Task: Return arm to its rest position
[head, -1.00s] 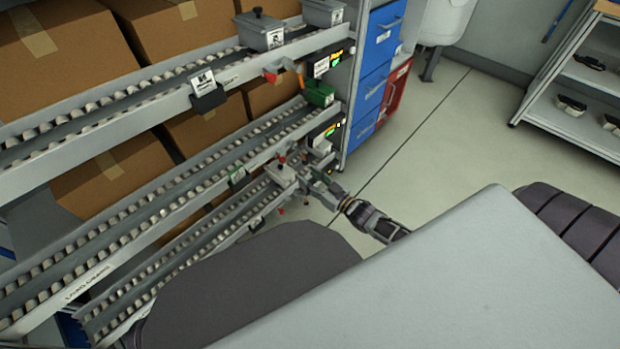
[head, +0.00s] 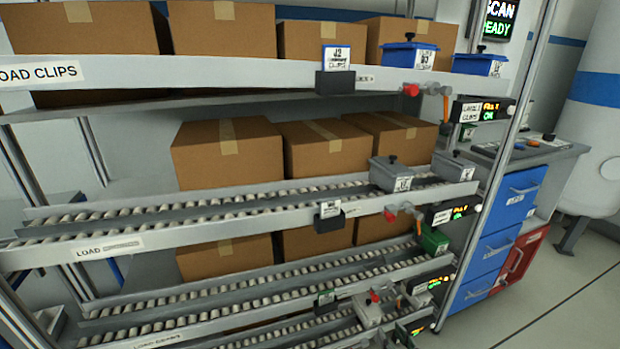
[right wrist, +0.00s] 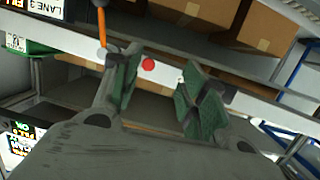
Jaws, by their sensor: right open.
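My right gripper (right wrist: 161,72) shows in the right wrist view with its two green-padded fingers apart. No object is between them. Beyond the fingers are a pale rack rail (right wrist: 215,85), a red knob (right wrist: 148,64) and an orange lever (right wrist: 101,35). I cannot clearly make out the right gripper or its arm in the head view. My left gripper is in neither view.
In the head view a roller rack (head: 230,235) holds several cardboard boxes (head: 225,150), with blue bins (head: 408,54) on top and grey bins (head: 390,173) below. A blue drawer cabinet (head: 488,262) stands right of it. Open floor (head: 575,310) lies at lower right.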

